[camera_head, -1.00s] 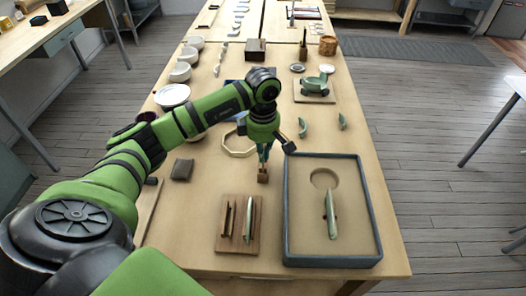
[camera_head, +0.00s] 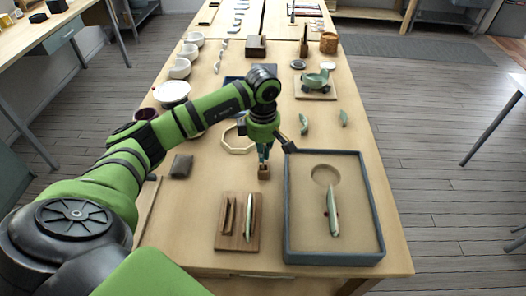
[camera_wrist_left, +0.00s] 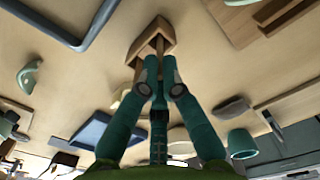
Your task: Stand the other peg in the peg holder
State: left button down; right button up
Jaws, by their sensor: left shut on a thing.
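The peg holder (camera_head: 263,173) is a small wooden block on the table, just below my left gripper (camera_head: 264,154). It also shows at the top of the left wrist view (camera_wrist_left: 152,32). My left gripper (camera_wrist_left: 160,68) points at the holder, its fingertips close together on a thin wooden peg (camera_wrist_left: 160,46) whose far end meets the holder. Another wooden peg (camera_wrist_left: 138,70) shows beside the left fingertip, at the holder. The fingers partly hide both pegs, so I cannot tell how deep they sit. My right gripper is not in view.
A blue-rimmed tray (camera_head: 288,225) with a pale green piece stands to the right. A wooden board (camera_head: 235,238) with slim pieces lies in front. An octagonal ring (camera_head: 236,140) is behind left, and green shards (camera_head: 304,124) lie behind right.

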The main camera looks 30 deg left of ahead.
pick_arm(q)
jog(key=shift+f, duration=0.25)
dwell(0.6)
jog(key=c, duration=1.4)
grip_release()
jog(key=shift+o, duration=0.2)
jog(key=o, duration=0.5)
jog(key=shift+r, duration=0.2)
jog(key=shift+r+p, duration=1.5)
jog(key=shift+r, duration=1.35)
